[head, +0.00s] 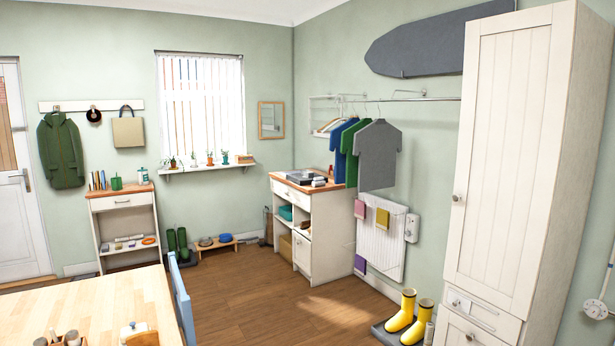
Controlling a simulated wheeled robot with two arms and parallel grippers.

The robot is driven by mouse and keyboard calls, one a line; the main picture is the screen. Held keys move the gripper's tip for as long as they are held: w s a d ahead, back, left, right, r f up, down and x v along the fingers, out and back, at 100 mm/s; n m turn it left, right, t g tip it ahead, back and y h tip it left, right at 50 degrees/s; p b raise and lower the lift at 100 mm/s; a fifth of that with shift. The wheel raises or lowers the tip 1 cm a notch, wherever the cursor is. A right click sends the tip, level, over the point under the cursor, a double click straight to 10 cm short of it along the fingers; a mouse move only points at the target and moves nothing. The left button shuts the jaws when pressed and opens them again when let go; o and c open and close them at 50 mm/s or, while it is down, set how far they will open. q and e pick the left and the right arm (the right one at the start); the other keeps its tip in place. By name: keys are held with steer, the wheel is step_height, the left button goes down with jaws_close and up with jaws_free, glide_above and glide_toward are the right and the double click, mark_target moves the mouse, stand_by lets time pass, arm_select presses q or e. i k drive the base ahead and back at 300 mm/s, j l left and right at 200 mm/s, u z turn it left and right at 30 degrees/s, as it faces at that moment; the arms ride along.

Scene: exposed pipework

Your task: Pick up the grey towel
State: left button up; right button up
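I cannot make out a grey towel in the head view. Small cloths hang on the white radiator (380,245): a pink one (360,209), a yellow one (382,218) and a purple one (360,264). A grey T-shirt (377,157) hangs on the wall rail beside green and blue shirts. Neither of my grippers is in view.
A wooden table (95,305) with a blue chair (182,303) fills the lower left. A white cabinet (312,235) stands by the radiator. Yellow boots (401,312) stand on a tray near the tall white cupboard (508,150). The wooden floor (255,300) between is clear.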

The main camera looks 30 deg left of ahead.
mark_target(306, 173)
steer(key=i+l+z, duration=0.2)
steer(key=i+l, duration=0.25)
steer(key=i+l+u, duration=0.1)
steer(key=i, duration=0.3)
steer(key=i+l+u, duration=0.15)
steer(key=i, duration=0.2)
steer(key=i+l+u, duration=0.1)
steer(key=i, duration=0.3)
steer(key=i+j+u, duration=0.15)
steer(key=i+u, duration=0.25)
steer(key=i+j+u, duration=0.1)
steer(key=i+u, duration=0.65)
steer(key=i+l+u, duration=0.15)
steer(key=u, duration=0.25)
steer(key=i, duration=1.05)
steer(key=i+j+z, duration=0.1)
steer(key=i, duration=1)
steer(key=i+j+z, duration=0.45)
steer(key=i, duration=0.3)
steer(key=i+j+z, duration=0.95)
steer(key=i+j, duration=0.25)
steer(key=j, duration=0.35)
